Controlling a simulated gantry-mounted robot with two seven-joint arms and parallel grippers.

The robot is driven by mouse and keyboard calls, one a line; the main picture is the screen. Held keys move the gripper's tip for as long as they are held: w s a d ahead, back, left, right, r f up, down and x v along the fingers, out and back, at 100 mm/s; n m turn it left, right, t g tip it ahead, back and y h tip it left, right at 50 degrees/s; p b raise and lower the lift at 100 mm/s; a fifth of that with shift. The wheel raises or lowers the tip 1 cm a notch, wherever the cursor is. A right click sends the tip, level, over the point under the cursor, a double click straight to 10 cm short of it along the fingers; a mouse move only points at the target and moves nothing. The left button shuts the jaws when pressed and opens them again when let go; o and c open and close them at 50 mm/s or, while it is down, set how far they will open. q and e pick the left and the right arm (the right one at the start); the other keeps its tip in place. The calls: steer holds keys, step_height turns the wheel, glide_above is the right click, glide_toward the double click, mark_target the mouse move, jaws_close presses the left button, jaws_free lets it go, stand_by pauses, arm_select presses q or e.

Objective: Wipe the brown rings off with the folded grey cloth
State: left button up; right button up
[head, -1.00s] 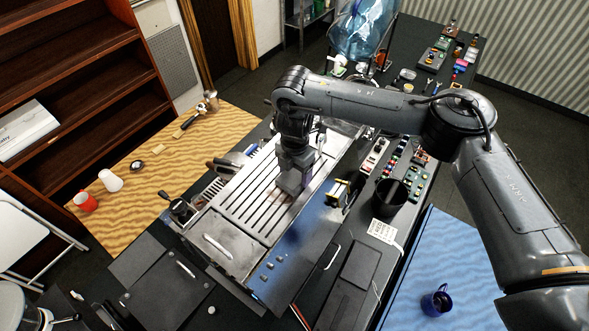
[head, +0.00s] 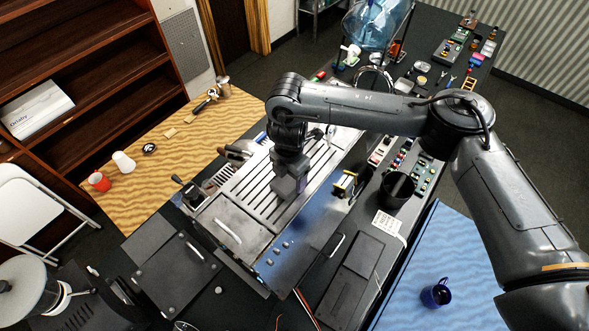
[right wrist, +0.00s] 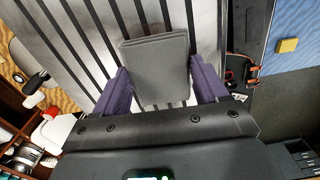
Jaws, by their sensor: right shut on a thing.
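The folded grey cloth (right wrist: 157,68) is between the two purple fingers of my right gripper (right wrist: 158,88) in the right wrist view. The gripper is shut on it, over the slatted metal top of the brewer (right wrist: 80,50). In the head view my right gripper (head: 287,190) is low over the same slatted top (head: 250,190), and the cloth is hidden there. I cannot tell whether the cloth touches the slats. No brown rings can be made out in either view. My left gripper does not show.
A black cup (head: 397,190) and rows of small coloured parts stand right of the brewer. A blue mug (head: 436,293) is on the blue mat (head: 455,245). A red cup (head: 99,181) and a white cup (head: 124,161) stand on the wooden table at left.

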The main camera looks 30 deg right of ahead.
mark_target(280, 191)
steer(key=shift+s+a+f, duration=0.1)
steer(key=shift+s+a, duration=0.2)
steer(key=shift+a, duration=0.35)
steer(key=shift+s+a, duration=0.3)
steer(key=shift+a, duration=0.4)
steer(key=shift+s+a, duration=0.3)
steer(key=shift+a, duration=0.35)
steer(key=shift+f, duration=0.1)
steer(key=shift+r, duration=3.1)
steer(key=shift+r, duration=0.1)
